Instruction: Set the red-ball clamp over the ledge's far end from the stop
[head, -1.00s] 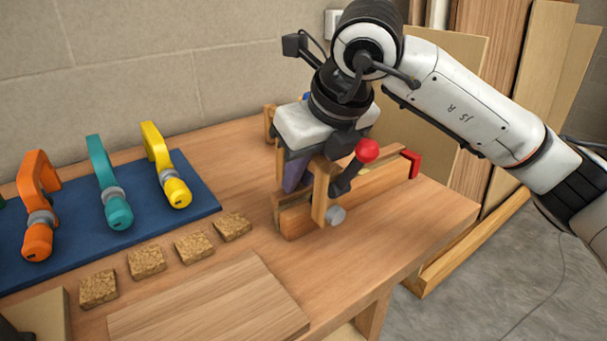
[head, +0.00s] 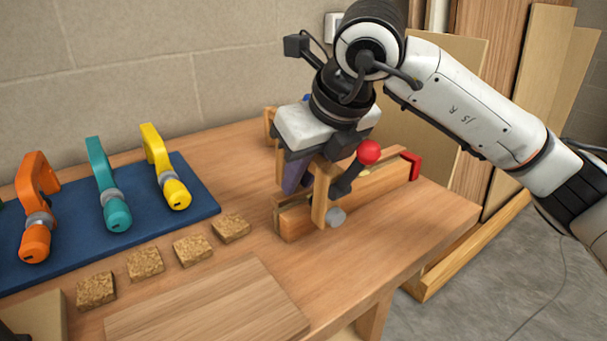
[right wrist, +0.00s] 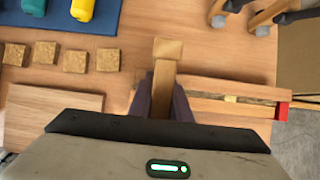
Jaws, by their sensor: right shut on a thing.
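The red-ball clamp (head: 321,194) is a wooden bar with a dark handle, a red ball (head: 369,151) and a grey round pad (head: 336,216). My right gripper (head: 300,172) is shut on it. The bar stands upright at the left end of the long wooden ledge (head: 345,200), away from the red stop (head: 411,165). In the right wrist view the clamp's bar (right wrist: 166,75) lies between my purple fingers, with the ledge (right wrist: 215,107) to the right. Whether the clamp touches the ledge I cannot tell. My left gripper is not in view.
Several cork blocks (head: 193,249) and a wooden board (head: 210,305) lie in front. More clamps stand behind my gripper. The table's right front corner is bare.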

